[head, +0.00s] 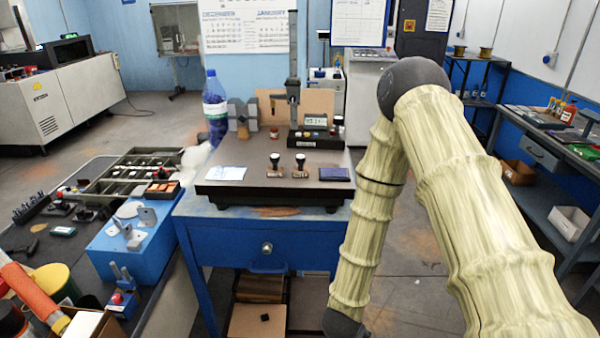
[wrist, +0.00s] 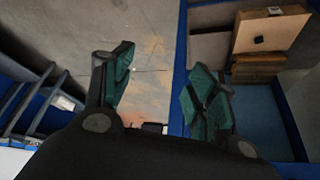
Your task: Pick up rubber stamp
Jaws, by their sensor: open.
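I cannot tell which one is the rubber stamp meant. My gripper (wrist: 160,82) is open and empty in the wrist view, its green-padded fingers wide apart above the floor, beside the bench's lower shelf. In the head view my arm hangs down at the right of the bench, and the gripper itself is below the frame. No stamp shows in the wrist view.
The surface plate (head: 230,190) also bears a dark blue pad (head: 335,174), a white card (head: 226,173) and a height gauge (head: 293,80) behind the stamps. A blue bottle (head: 215,110) stands at the back left. The plate's front edge is clear.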

